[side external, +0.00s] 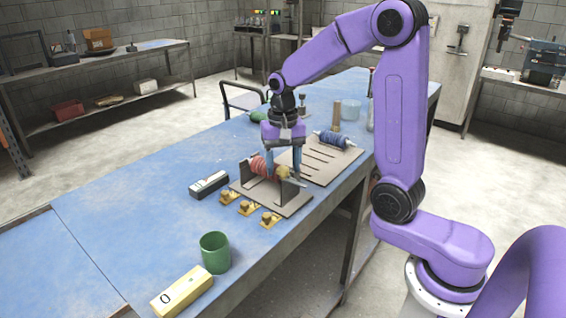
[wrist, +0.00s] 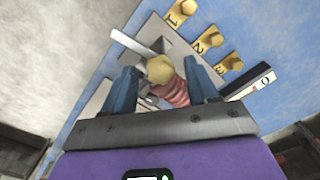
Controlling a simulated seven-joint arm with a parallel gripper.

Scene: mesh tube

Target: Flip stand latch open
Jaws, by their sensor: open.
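The stand is a beige base plate (side external: 268,200) with dark uprights, carrying a red mesh tube (side external: 257,166). The red tube also shows in the wrist view (wrist: 172,93). A pale yellow knob (wrist: 159,70) sits at the tube's end, with a light bar beside it. This seems to be the latch, but whether it is open or closed I cannot tell. My gripper (side external: 284,174) is open and points down over the stand's tube end. In the wrist view its two blue fingers stand on either side of the knob, apart from each other. Contact cannot be made out.
A slotted plate (side external: 318,162) with a blue roll (side external: 334,140) lies behind the stand. Several brass pieces (side external: 247,208) numbered 1 to 3 lie in front. A black-and-white box (side external: 208,185), green cup (side external: 215,254) and yellow block (side external: 182,292) stand nearby. The blue table's left is clear.

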